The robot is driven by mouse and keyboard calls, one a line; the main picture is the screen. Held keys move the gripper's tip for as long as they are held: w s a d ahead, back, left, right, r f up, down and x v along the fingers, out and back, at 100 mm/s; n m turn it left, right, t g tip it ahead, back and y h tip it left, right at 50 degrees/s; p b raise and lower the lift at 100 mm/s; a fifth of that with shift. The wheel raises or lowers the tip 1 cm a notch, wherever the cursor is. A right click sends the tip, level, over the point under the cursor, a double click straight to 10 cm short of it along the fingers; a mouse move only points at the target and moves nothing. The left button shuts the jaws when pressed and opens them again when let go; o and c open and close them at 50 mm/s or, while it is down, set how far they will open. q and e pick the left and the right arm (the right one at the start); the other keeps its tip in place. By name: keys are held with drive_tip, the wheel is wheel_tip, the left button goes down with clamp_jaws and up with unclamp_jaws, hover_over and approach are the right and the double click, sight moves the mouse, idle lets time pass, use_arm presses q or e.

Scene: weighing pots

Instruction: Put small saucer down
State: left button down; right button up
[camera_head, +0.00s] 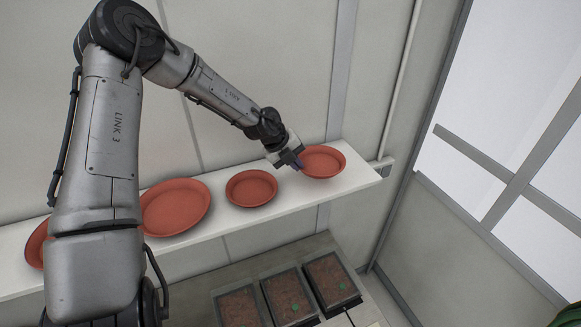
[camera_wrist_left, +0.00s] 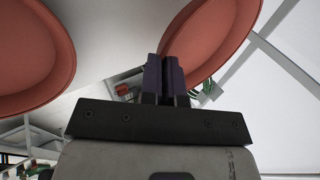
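A small reddish-brown saucer (camera_head: 323,161) is at the right end of the white shelf (camera_head: 225,226). It also shows large in the wrist view (camera_wrist_left: 214,35). My left gripper (camera_head: 296,163) is at its left edge, and its dark fingers (camera_wrist_left: 166,72) are close together on the rim. The saucer looks about level in the head view. I cannot tell whether its underside touches the shelf. My right gripper is not in view.
Another small saucer (camera_head: 251,188) stands just left of the gripper, and a larger one (camera_head: 175,207) further left. One more (camera_head: 37,243) is partly behind my arm. Soil-filled trays (camera_head: 331,280) stand below the shelf. A wall pipe (camera_head: 399,85) is right of the shelf.

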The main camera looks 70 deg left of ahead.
sight(298, 179)
use_arm(q)
drive_tip(key=shift+s+a+f+p, duration=0.1)
drive_tip(key=shift+a+f+p, duration=0.1)
drive_tip(key=shift+a+f, duration=0.3)
drive_tip(key=shift+s+a+f+p, duration=0.15)
drive_tip(key=shift+a+f, duration=0.15)
drive_tip(key=shift+a, duration=0.4)
wheel_tip(298, 179, down, 3)
drive_tip(key=shift+w+r+p, duration=0.1)
drive_tip(key=shift+p, duration=0.55)
drive_tip(key=shift+f, duration=0.55)
drive_tip(key=c, duration=1.6)
unclamp_jaws()
drive_tip(key=shift+r, duration=0.15)
